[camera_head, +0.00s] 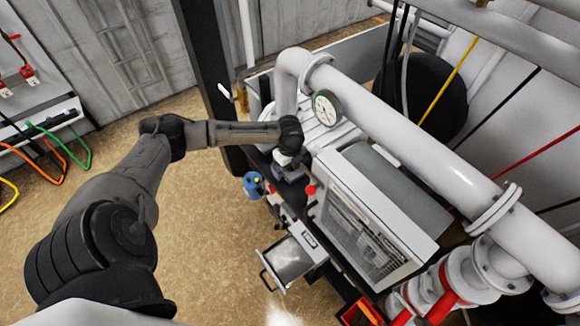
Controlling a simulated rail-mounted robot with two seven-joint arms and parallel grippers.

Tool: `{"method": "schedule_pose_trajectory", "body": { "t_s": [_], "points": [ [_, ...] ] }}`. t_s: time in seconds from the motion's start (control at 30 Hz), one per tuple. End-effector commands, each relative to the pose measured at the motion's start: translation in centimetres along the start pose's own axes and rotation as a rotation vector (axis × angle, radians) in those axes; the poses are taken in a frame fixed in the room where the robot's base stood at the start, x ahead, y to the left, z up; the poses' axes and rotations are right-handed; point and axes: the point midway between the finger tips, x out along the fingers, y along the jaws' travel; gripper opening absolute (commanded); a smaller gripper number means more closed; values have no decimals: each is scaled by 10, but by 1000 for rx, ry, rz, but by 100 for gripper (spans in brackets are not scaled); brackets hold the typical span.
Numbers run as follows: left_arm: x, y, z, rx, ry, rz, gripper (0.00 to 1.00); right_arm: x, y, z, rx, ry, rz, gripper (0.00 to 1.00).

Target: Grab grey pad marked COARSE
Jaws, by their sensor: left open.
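My left arm reaches in from the left. My left gripper (284,170) points down over the dark surface at the near side of the grey machine; it is open, small and partly hidden by its own wrist. I cannot make out a pad marked COARSE or any such lettering. Whether a pad lies under or between the fingers is too small and dark to tell. My right gripper is not in view.
A white pipe (420,143) with a gauge (326,107) runs above the grilled grey machine (384,212). A blue container (252,186) and a red knob (310,190) are near the gripper. An open metal drawer (287,262) sticks out below. The floor (205,235) at left is clear.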

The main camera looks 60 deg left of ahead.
Motion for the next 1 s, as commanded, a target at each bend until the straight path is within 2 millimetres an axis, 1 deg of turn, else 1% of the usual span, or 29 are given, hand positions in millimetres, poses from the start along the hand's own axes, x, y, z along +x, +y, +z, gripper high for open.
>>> {"method": "schedule_pose_trajectory", "body": {
  "t_s": [0.23,0.7,0.8,1.0],
  "points": [
    [2,0,0,0,0,0,100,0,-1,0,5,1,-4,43],
    [1,0,0,0,0,1,55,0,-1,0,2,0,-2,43],
    [1,0,0,0,0,0,47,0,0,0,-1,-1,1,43],
    [0,0,0,0,0,0,47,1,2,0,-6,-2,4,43]
  ]
}}
